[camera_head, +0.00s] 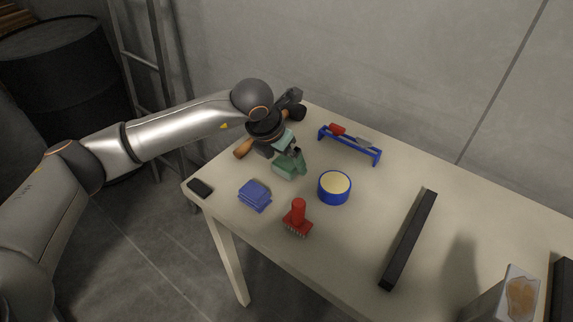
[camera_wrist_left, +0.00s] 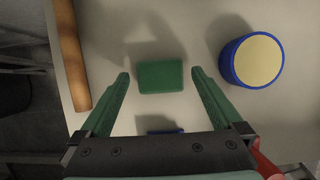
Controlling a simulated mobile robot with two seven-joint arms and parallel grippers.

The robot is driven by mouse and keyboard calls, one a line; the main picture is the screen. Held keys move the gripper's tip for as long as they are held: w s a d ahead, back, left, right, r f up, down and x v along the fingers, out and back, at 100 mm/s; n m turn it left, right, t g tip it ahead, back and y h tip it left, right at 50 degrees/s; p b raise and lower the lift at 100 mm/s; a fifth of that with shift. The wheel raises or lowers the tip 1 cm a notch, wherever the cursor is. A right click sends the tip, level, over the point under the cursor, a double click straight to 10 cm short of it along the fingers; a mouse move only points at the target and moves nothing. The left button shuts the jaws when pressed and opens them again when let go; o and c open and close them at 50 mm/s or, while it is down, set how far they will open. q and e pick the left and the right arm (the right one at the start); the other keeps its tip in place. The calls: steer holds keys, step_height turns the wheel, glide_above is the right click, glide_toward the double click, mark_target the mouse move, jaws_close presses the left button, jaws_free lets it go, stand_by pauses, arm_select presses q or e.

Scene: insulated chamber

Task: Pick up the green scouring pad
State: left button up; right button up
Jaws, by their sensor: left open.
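The green scouring pad (camera_wrist_left: 160,76) lies flat on the table, a small dark green block. In the head view the pad (camera_head: 283,173) shows just below my left gripper, partly covered by it. My left gripper (camera_head: 294,163) is open above the table with green fingers. In the left wrist view its fingertips (camera_wrist_left: 160,73) stand on either side of the pad, with a gap on each side and nothing between them held. The height above the pad is hard to tell. My right gripper is in neither view.
A blue tub with a yellow top (camera_head: 334,187), a red brush (camera_head: 298,219) and a blue folded stack (camera_head: 255,195) lie near. A wooden handle (camera_wrist_left: 70,55) is left of the pad. A blue rack (camera_head: 350,146) and black bar (camera_head: 410,240) lie to the right.

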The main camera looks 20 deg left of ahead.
mark_target(285, 165)
arm_select(q)
steer(key=shift+f, duration=0.25)
steer(key=c, duration=1.3)
steer(key=shift+o, duration=0.2)
steer(key=shift+r, duration=0.1)
steer(key=shift+w+r, duration=0.1)
steer(key=shift+r, duration=0.4)
step_height(285, 165, up, 3)
steer(key=shift+d+f, duration=0.1)
steer(key=shift+f, duration=0.1)
steer(key=s+r+b, duration=0.1)
steer(key=s+r, duration=0.8)
steer(key=s, duration=0.5)
steer(key=shift+d+r, duration=0.15)
steer(key=shift+d, duration=0.3)
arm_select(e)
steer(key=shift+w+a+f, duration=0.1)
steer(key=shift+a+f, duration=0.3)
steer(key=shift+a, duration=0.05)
